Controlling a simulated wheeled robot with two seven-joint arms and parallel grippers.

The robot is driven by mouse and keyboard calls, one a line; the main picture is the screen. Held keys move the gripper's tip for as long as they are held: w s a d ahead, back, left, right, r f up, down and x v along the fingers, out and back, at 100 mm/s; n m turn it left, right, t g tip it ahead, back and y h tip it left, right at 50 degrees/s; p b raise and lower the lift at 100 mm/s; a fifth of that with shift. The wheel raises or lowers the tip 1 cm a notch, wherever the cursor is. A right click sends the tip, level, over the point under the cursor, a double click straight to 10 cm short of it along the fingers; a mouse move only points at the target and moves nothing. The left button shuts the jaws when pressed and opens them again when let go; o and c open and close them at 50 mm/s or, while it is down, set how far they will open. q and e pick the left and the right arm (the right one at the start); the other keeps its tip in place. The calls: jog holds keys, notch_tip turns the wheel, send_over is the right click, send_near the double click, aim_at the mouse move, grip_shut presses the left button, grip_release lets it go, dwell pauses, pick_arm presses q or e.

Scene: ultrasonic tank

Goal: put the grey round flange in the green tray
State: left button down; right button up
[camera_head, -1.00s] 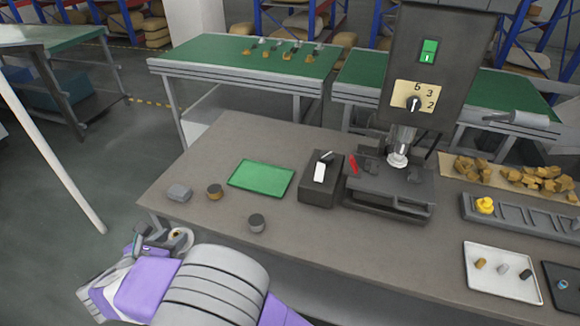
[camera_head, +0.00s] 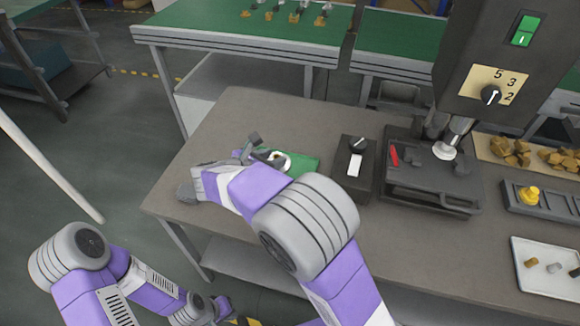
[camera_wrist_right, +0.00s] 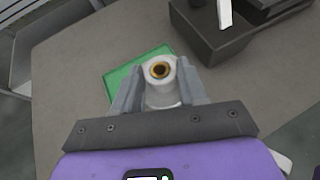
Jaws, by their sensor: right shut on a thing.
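The light grey round flange (camera_wrist_right: 160,84), with a brass-coloured ring around a dark hole, is between the fingers of my right gripper (camera_wrist_right: 158,92). It also shows in the head view (camera_head: 279,159). My right gripper is shut on it, over or just in front of the green tray (camera_head: 304,166). The flat tray also shows behind the fingers in the wrist view (camera_wrist_right: 118,82), partly hidden by gripper and flange. I cannot tell the flange's height above it. My left gripper (camera_head: 224,308) is low at the bottom, off the table; its fingers are too small to read.
A dark box with a white switch (camera_head: 355,165) stands right of the tray, then a press (camera_head: 435,170). A white tray (camera_head: 545,270) with small parts is at far right.

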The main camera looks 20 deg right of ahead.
jog(key=w+d+f+b, duration=0.2)
jog(key=w+f+b, duration=0.15)
jog(key=w, duration=0.25)
jog(key=w+d+f+b, duration=0.2)
jog(key=w+d+f, duration=0.15)
jog(key=w, duration=0.25)
jog(key=f+b, duration=0.1)
jog(key=f, duration=0.2)
jog(key=f+b, duration=0.1)
jog(key=f, duration=0.2)
jog(key=f+b, duration=0.1)
jog(key=f, duration=0.3)
jog(key=shift+w+a+f, duration=0.1)
jog(key=shift+a, duration=0.3)
jog(key=o, duration=1.2)
jog(key=shift+f, duration=0.1)
